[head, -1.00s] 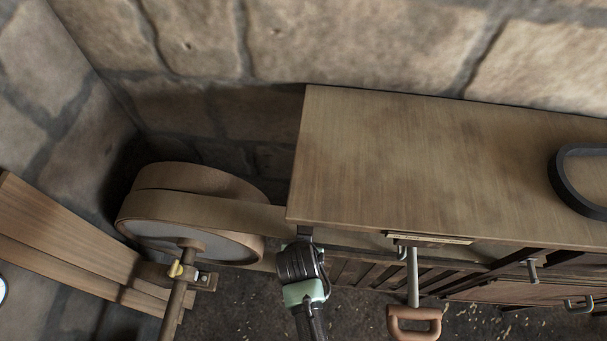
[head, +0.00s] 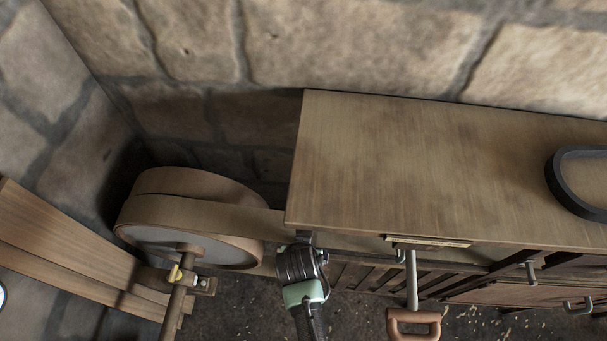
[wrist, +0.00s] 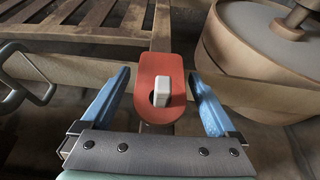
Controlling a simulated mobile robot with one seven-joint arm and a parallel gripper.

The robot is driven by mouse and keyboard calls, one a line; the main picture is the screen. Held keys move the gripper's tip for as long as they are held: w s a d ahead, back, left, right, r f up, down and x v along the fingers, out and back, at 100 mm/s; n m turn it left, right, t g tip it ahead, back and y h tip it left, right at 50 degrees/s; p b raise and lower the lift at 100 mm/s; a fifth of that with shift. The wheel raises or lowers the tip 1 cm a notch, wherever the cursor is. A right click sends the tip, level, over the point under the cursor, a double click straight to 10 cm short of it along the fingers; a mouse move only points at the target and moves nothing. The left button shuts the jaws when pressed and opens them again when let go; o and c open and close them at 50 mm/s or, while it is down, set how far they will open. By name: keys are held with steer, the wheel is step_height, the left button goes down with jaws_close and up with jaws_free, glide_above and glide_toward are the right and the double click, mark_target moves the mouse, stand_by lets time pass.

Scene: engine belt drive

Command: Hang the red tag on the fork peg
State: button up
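In the head view my wrist (head: 303,268) is by the bench's left front corner, and the tag and fingertips cannot be made out there.
A large wooden pulley (head: 200,190) stands left of the bench (head: 400,165) and at right in the wrist view (wrist: 255,45).

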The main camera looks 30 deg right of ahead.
stand_by(0.3)
steer(key=v, duration=1.3)
